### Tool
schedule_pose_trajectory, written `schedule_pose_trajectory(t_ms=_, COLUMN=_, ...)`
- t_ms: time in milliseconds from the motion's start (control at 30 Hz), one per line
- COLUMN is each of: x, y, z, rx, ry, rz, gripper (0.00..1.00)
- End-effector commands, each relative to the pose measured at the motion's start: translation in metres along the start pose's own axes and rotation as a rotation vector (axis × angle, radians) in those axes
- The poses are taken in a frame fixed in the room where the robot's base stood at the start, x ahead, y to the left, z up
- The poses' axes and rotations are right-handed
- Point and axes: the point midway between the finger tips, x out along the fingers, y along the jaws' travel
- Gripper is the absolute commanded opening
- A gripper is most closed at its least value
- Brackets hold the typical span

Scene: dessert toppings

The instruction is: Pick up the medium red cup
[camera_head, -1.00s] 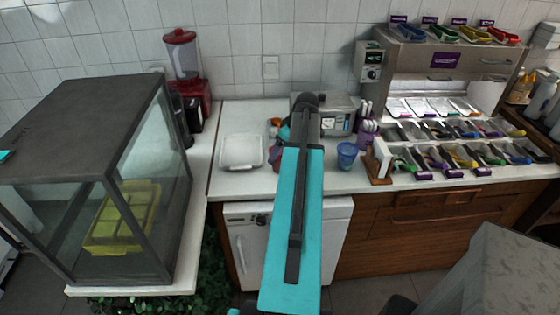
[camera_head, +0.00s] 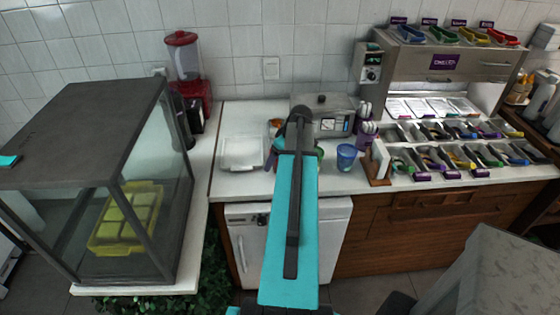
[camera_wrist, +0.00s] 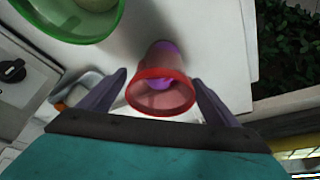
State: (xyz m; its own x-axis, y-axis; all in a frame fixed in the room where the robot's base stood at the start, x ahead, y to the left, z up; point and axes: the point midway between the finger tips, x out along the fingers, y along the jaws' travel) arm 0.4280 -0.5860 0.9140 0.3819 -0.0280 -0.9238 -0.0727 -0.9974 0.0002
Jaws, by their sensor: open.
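The red cup (camera_wrist: 160,95) shows in the wrist view as a translucent cup with a bright red rim. Something purple shows through and behind it. My gripper (camera_wrist: 162,88) is open, with one dark finger on each side of the red cup, and the rim lies between them. I cannot tell whether the fingers touch it. A larger green cup (camera_wrist: 75,18) stands at the upper left of the wrist view. In the head view my arm hides the red cup, and a bit of the green cup (camera_head: 319,152) shows beside the arm.
A blue cup (camera_head: 346,157) stands on the white counter (camera_head: 240,187) right of my arm. A white tray (camera_head: 242,152) lies to the left. A metal machine (camera_head: 325,116) is behind. A glass case (camera_head: 150,150) stands at the left, topping bins (camera_head: 455,150) at the right.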

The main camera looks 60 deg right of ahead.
Motion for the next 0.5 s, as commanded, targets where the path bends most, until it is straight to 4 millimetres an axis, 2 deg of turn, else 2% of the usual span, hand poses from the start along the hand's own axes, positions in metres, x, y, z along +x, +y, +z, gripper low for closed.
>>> schedule_pose_trajectory(t_ms=200, x=0.0098, y=-0.0001, z=0.0, rx=0.0, ry=0.0, rz=-0.001, gripper=0.84)
schedule_pose_trajectory(t_ms=500, x=0.0105, y=-0.0002, z=0.0002, rx=0.0, ry=0.0, rz=0.0, gripper=0.84)
